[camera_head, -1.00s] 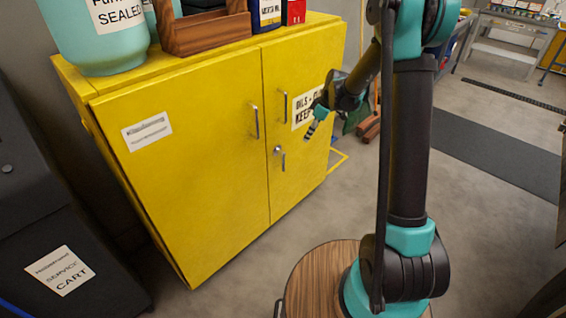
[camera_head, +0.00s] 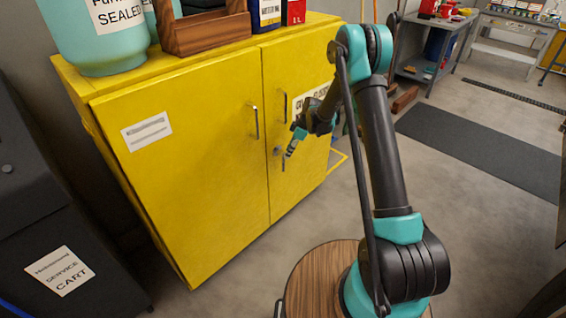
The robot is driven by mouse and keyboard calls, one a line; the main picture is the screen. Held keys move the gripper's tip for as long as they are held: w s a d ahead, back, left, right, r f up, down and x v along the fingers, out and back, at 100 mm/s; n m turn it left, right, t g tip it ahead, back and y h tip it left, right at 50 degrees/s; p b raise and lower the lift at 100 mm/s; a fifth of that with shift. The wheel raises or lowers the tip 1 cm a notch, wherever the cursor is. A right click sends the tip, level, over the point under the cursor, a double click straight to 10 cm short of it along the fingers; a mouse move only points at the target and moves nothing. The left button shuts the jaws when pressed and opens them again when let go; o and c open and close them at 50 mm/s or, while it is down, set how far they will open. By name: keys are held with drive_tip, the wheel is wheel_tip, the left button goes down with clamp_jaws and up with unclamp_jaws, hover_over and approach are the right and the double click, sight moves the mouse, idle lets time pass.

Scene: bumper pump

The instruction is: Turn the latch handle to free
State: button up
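The yellow cabinet (camera_head: 195,150) stands with both doors closed. Its latch has a small round metal piece (camera_head: 277,151) near the edge of the right door, with a short latch handle (camera_head: 283,165) just below it. My gripper (camera_head: 289,156) is in front of the right door, pointing down and left, with its tip close to the latch handle. The tip partly overlaps the handle in the picture. I cannot tell whether they touch. The fingers are too small to show whether they are open or shut.
Two upright door pulls (camera_head: 255,122) flank the door seam. A wooden carrier (camera_head: 205,35), a large teal container (camera_head: 92,40) and cans stand on the cabinet top. A dark service cart (camera_head: 55,220) stands at left. Open floor lies to the right.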

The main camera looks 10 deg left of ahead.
sight(283, 161)
drive_tip(key=x, duration=0.7)
drive_tip(key=shift+a+f, duration=0.15)
drive_tip(key=shift+f, duration=0.2)
clamp_jaws()
